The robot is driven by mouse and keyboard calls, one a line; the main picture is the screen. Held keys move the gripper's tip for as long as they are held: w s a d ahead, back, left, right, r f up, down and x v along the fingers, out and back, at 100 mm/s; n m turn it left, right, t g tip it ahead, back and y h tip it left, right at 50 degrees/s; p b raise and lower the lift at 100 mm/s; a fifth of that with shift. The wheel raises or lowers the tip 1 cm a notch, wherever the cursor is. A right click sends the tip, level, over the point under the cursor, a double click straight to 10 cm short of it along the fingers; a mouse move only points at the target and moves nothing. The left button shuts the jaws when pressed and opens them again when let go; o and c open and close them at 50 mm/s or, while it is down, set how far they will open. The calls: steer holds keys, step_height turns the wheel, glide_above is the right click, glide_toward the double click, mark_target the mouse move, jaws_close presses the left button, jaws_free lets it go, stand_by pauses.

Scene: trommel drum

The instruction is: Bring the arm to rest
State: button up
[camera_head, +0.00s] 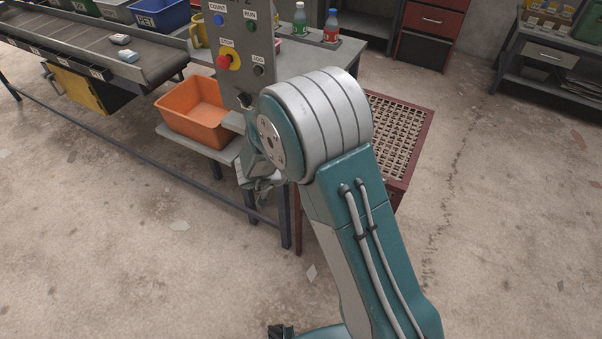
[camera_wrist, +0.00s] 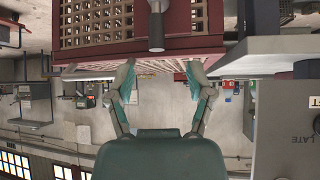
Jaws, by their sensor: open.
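My arm stretches from the lower right of the head view up to a large grey and teal joint, then bends down behind it. My gripper (camera_head: 262,182) shows only partly there, beside the control panel's (camera_head: 236,45) lower edge and left of the joint. In the wrist view my gripper (camera_wrist: 160,78) has its two fingers well apart, with nothing between them. A reddish box with a grated face (camera_wrist: 100,44) is beyond the fingertips. A dark grey post (camera_wrist: 156,28) stands in front of that box. Whether the fingers touch anything is unclear.
An orange bin (camera_head: 196,110) sits on a low shelf left of my gripper. A conveyor (camera_head: 110,62) with pale lumps runs at upper left. The red grated box (camera_head: 397,140) stands behind my arm. Bottles (camera_head: 331,25) stand on the bench.

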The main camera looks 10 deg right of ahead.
stand_by(0.7)
step_height(320, 180, up, 22)
steer(key=s+a+n+t+y, duration=0.2)
steer(key=n+t+y, duration=0.35)
steer(key=y, duration=0.35)
steer(key=s+d+r+n+g, duration=0.1)
steer(key=s+d+g, duration=0.1)
steer(key=s, duration=0.6)
steer(key=s+d+r+n+g+h, duration=0.1)
steer(key=s+d+g, duration=0.1)
steer(key=s+d, duration=0.3)
steer(key=s+d+r+n+g+h, duration=0.1)
steer(key=s+d, duration=0.3)
steer(key=s, duration=0.9)
steer(key=shift+n+g, duration=0.45)
steer(key=shift+d, duration=0.1)
